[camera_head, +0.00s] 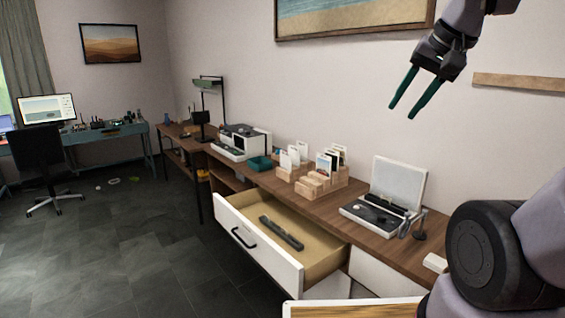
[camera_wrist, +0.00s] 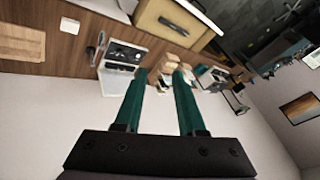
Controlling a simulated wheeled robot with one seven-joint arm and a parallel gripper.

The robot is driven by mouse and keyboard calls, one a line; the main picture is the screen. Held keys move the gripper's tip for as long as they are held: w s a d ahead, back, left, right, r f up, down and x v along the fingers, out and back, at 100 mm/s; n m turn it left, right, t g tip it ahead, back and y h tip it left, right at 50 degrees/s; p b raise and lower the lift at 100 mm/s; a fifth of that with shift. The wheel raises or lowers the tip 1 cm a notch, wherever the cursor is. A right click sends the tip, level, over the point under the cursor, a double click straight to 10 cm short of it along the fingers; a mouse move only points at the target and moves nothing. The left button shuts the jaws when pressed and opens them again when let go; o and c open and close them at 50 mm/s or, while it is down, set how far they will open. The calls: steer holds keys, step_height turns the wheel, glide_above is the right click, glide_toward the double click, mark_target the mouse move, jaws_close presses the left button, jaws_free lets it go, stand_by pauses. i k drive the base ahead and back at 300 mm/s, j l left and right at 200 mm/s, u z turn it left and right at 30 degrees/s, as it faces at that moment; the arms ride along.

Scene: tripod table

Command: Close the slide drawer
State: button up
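The slide drawer (camera_head: 257,247) is pulled out from the wooden desk (camera_head: 371,239). Its white front has a dark handle (camera_head: 243,237), and a dark bar-shaped object (camera_head: 281,233) lies inside. The open drawer also shows upside down near the top of the wrist view (camera_wrist: 172,22). My gripper (camera_head: 405,107) is high in front of the wall, above the desk's right part and well away from the drawer. Its two green fingers are apart with nothing between them, as the wrist view also shows (camera_wrist: 158,75).
On the desktop stand an open white case (camera_head: 398,183), wooden card holders (camera_head: 318,180), a teal tray (camera_head: 260,163) and a white machine (camera_head: 238,142). A light wooden board (camera_head: 518,82) is on the wall at right. The dark floor (camera_head: 140,250) left of the drawer is clear.

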mark_target(311, 252)
steer(key=i+j+u, duration=0.5)
steer(key=i+u, duration=0.15)
steer(key=i, duration=0.15)
